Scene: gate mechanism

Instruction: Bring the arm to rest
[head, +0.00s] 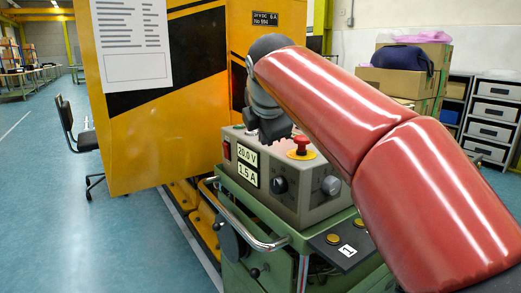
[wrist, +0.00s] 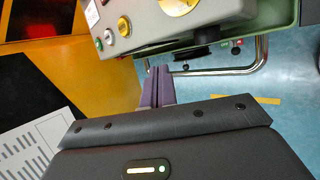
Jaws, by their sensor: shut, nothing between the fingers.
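My gripper (wrist: 159,72) shows in the wrist view as two purple fingers pressed together, with nothing between them. It points toward the metal rail (wrist: 215,70) of the green cart, below the grey control box (wrist: 150,25); I cannot tell the gap. In the head view my red arm reaches from the lower right up to a dark wrist in front of the yellow cabinet (head: 150,130), above the control box (head: 310,190). The fingers cannot be made out there.
The control box carries a red mushroom button (head: 301,145), knobs and displays reading 20.0 V and 1.5 A. It stands on the green cart (head: 290,240) with a bent rail (head: 250,240). A chair (head: 80,135) stands left on open blue floor. Cardboard boxes (head: 395,80) and drawers (head: 490,120) are behind right.

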